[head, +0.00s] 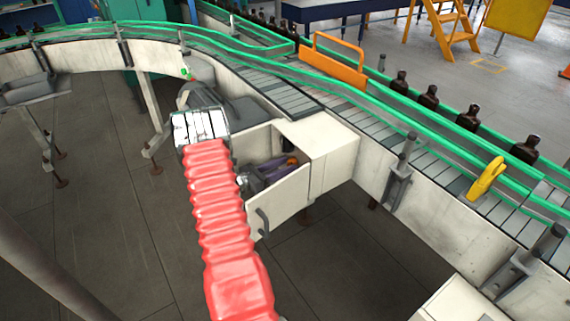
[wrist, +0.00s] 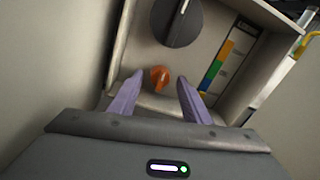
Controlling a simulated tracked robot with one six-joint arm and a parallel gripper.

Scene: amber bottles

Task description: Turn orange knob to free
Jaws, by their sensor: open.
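The orange knob (wrist: 160,77) shows in the wrist view inside an open pale box, low on its inner face. My gripper (wrist: 161,80) is open, with one purple finger on each side of the knob. I see a gap on both sides, and I cannot tell how deep the fingers reach around it. The knob's pointing direction is unclear.
A coloured label strip (wrist: 218,65) is to the right. The box's open door (head: 285,198) stands close beside my gripper. A conveyor (head: 350,115) with dark bottles (head: 428,97) runs behind.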

